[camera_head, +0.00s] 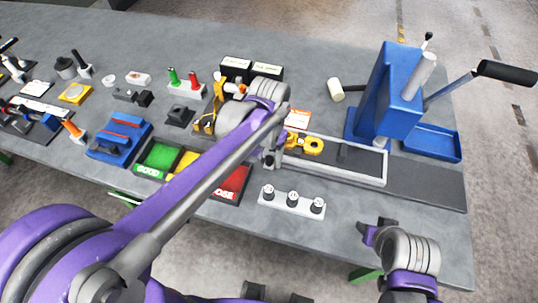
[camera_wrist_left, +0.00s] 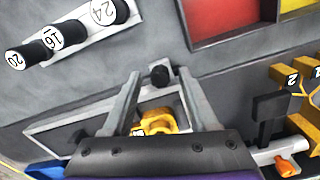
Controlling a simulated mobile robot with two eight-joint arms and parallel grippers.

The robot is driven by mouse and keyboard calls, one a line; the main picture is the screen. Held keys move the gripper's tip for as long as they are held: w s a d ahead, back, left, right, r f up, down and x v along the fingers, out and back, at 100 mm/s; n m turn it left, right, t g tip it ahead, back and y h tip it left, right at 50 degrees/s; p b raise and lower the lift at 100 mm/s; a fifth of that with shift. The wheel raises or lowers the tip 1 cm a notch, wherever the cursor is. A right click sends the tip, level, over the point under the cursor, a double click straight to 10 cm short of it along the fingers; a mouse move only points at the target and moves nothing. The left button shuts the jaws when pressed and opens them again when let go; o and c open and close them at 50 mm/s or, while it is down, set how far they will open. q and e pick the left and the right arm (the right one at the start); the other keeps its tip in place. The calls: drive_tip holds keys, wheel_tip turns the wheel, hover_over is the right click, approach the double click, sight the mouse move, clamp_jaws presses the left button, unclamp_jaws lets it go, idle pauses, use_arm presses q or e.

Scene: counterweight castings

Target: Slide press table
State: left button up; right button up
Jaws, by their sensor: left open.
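The press table appears to be the long pale-framed slide with a dark bed (camera_head: 345,156), lying on the bench in front of the blue press (camera_head: 390,95). A yellow casting (camera_head: 309,144) sits at its left end; it also shows in the left wrist view (camera_wrist_left: 158,122). A black knob (camera_wrist_left: 159,75) stands at the near end of the frame in the wrist view. My left gripper (camera_wrist_left: 160,80) is open, its fingers on either side of the knob; contact cannot be told. In the head view the left gripper (camera_head: 270,158) partly hides that end. My right gripper (camera_head: 376,230) is at the lower right, away from the slide.
A white block with several numbered black plugs (camera_head: 292,202) lies in front of the slide. Green, yellow and red bins (camera_head: 232,183) are to the left, partly behind my arm.

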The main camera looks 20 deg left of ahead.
use_arm(q)
drive_tip(key=shift+f, duration=0.1)
clamp_jaws()
idle(1.4)
